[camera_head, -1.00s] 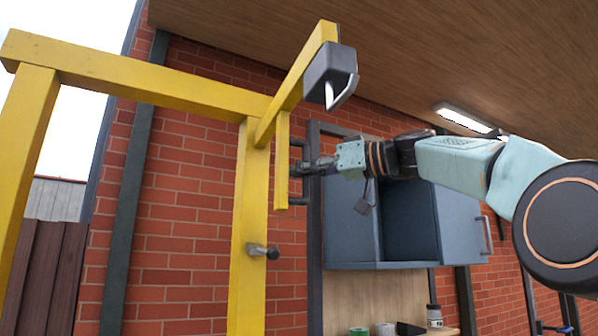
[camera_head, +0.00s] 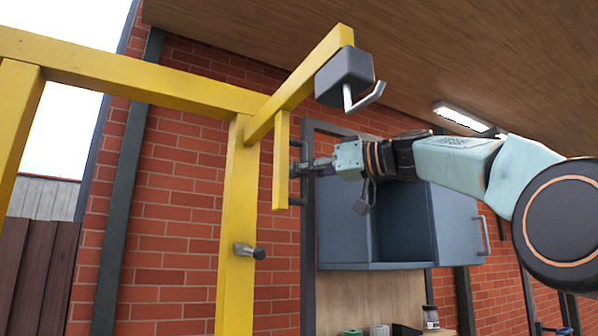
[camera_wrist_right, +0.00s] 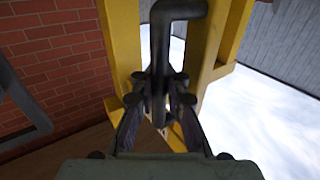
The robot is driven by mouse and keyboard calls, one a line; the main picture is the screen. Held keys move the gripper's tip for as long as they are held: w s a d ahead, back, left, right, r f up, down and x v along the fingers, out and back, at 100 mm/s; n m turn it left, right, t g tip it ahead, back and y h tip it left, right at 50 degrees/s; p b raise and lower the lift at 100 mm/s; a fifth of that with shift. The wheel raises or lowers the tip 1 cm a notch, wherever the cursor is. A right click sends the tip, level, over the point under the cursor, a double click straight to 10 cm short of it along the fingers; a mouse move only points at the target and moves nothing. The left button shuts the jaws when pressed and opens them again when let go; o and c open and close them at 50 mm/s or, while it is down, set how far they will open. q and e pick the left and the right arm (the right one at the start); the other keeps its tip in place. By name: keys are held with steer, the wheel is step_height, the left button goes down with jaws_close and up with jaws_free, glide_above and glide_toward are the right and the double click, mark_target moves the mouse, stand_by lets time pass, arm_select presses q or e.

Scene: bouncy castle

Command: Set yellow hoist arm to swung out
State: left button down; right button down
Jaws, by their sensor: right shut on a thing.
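The yellow hoist arm (camera_head: 303,82) runs from the top of the yellow post (camera_head: 237,205) up to the right, toward me. A dark grey block (camera_head: 343,76) with a pale hook (camera_head: 365,97) hangs at its end. A yellow bar (camera_head: 281,165) hangs down from the arm and carries a dark handle (camera_head: 297,146). My right gripper (camera_head: 304,169) comes in from the right and is shut on this handle. In the right wrist view the fingers (camera_wrist_right: 158,100) close around the dark handle (camera_wrist_right: 158,52). My left gripper is not in view.
A blue-grey wall cabinet (camera_head: 402,225) stands behind my right arm. A brick wall (camera_head: 180,190) lies behind the post. A grey peg (camera_head: 250,251) sticks out of the post. The wooden ceiling (camera_head: 420,50) is above.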

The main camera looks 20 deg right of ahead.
steer(key=shift+s+d+r, duration=0.1)
steer(key=shift+d+r, duration=0.15)
steer(key=shift+r, duration=0.05)
